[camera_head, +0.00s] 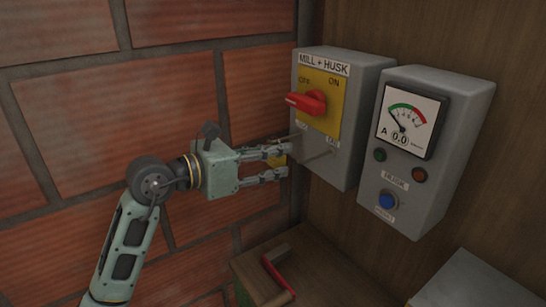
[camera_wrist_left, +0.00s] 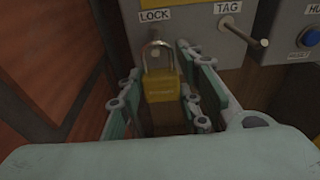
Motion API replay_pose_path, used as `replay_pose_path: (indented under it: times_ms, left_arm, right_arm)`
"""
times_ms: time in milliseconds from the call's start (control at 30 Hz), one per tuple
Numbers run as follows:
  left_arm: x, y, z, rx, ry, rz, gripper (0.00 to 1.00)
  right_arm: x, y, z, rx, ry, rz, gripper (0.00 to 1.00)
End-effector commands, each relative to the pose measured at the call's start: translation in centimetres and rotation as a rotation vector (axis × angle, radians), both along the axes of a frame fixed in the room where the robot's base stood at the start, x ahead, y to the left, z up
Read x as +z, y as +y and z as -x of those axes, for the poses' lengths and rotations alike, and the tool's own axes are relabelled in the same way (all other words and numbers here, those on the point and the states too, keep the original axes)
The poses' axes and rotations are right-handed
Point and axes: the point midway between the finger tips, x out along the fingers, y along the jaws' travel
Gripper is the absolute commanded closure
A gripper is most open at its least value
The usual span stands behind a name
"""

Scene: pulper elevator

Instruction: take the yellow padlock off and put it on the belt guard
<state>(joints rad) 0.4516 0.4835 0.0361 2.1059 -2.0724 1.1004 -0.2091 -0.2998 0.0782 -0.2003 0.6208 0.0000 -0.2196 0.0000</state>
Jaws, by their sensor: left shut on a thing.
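The yellow padlock (camera_wrist_left: 163,88) sits between the fingers of my left gripper in the left wrist view, with its metal shackle up at the LOCK label. I cannot tell whether the shackle is still through the box's lock point. In the head view my left gripper (camera_head: 286,160) is shut on the padlock, beside the lower left of the grey MILL + HUSK switch box (camera_head: 343,160). The fingers hide most of the padlock there. The red rotary switch (camera_head: 306,102) points left, toward OFF. I cannot identify the belt guard. My right gripper is not in view.
A thin metal rod (camera_wrist_left: 245,33) sticks out by the TAG label. The grey meter box (camera_head: 455,130) is to the right. Below are a wooden box (camera_head: 340,270) with a red-handled thing (camera_head: 277,275) and a grey surface (camera_head: 470,285). A brick wall (camera_head: 120,110) is on the left.

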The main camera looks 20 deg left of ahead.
Motion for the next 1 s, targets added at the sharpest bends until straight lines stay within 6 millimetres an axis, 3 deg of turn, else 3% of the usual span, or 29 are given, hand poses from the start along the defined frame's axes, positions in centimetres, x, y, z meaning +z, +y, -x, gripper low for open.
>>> replay_pose_path:
  times_ms: [300,700,1000]
  left_arm:
    - [1.3,0.4,0.3,0.002,-0.003,-0.003,0.97]
    - [0.8,6.8,8.6,0.005,0.0,-0.003,0.97]
    - [1.2,10.0,12.8,0.002,0.0,0.0,0.97]
  right_arm:
    - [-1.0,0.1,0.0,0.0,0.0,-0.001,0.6]
    - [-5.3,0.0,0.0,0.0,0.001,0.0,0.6]
    - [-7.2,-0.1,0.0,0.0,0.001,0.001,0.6]
